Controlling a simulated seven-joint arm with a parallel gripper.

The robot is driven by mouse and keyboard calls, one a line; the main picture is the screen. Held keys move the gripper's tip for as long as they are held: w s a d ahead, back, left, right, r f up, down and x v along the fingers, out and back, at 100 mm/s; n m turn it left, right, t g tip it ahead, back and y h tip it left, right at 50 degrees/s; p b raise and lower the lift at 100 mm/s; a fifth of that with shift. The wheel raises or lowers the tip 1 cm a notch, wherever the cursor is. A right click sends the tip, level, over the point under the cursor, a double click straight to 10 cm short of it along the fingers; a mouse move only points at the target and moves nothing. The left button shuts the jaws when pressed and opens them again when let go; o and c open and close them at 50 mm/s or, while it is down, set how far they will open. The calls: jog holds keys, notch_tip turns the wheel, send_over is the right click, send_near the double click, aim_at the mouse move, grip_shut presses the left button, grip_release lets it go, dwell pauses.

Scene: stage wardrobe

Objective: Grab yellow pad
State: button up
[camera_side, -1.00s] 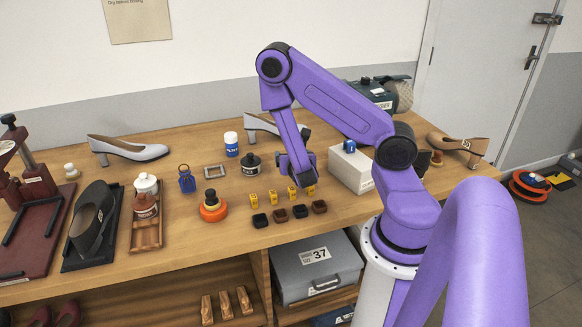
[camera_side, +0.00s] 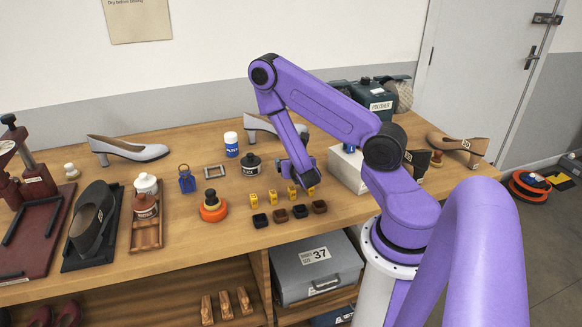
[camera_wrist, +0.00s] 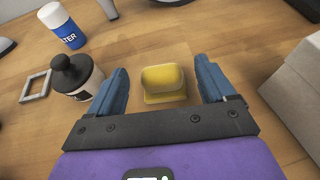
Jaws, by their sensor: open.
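A yellow pad (camera_wrist: 163,82) lies on the wooden table in the wrist view, between the two blue fingers of my gripper (camera_wrist: 162,70), with a gap on each side. My gripper is open and empty. In the side view my gripper (camera_side: 303,182) is low over the right end of a row of small yellow pieces (camera_side: 272,196). Its fingers and the piece under it are partly hidden there, so I cannot tell its exact height.
Several dark and brown small blocks (camera_side: 280,215) lie in front of the yellow row. A black-capped bottle (camera_wrist: 78,77) stands close left of my gripper, with a blue-and-white bottle (camera_wrist: 62,25) behind. A white box (camera_wrist: 295,95) stands to the right.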

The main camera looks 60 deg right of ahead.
jog(key=shift+d, duration=0.1)
jog(key=shift+x, duration=2.5)
jog(key=shift+c, duration=0.3)
jog(key=c, duration=1)
